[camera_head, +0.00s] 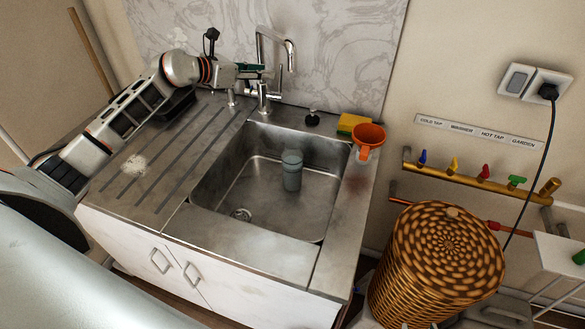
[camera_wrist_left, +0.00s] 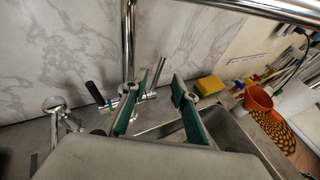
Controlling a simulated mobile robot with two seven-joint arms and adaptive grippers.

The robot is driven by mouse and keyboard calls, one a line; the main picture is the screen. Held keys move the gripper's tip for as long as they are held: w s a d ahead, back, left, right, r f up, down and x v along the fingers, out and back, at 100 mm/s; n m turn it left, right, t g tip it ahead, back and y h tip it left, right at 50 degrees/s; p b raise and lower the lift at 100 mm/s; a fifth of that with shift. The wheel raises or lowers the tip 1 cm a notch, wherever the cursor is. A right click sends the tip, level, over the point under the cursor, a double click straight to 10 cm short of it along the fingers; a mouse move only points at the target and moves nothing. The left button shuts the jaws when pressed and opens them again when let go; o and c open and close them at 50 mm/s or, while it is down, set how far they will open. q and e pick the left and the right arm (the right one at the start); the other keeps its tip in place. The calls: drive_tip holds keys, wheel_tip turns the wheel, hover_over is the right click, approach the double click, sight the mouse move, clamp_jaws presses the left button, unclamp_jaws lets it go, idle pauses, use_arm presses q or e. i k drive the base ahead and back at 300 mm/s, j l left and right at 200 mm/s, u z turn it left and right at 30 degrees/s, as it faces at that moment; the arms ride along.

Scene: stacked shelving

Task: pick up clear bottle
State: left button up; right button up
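A grey-blue, see-through bottle or cup-like container (camera_head: 292,172), which looks like the clear bottle, stands upright in the steel sink basin. I cannot make it out in the left wrist view. My left gripper (camera_head: 262,72) is above the back left of the counter, behind the sink and close to the tap, apart from and well above the bottle. In the left wrist view my left gripper (camera_wrist_left: 164,78) shows two teal fingers with a gap between them and nothing held. My right gripper is in neither view.
The tall tap (camera_head: 277,65) rises behind the basin, beside my left gripper. A yellow sponge (camera_head: 350,124) and an orange funnel-like cup (camera_head: 368,140) sit at the back right of the sink (camera_head: 330,255). A wicker basket (camera_head: 437,262) stands right of the cabinet. The ribbed drainboard is mostly clear.

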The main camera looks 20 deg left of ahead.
sight(291, 156)
drive_tip(key=k+j, duration=0.5)
drive_tip(key=k, duration=0.15)
drive_tip(key=k+j, duration=0.5)
drive_tip(key=k, duration=0.2)
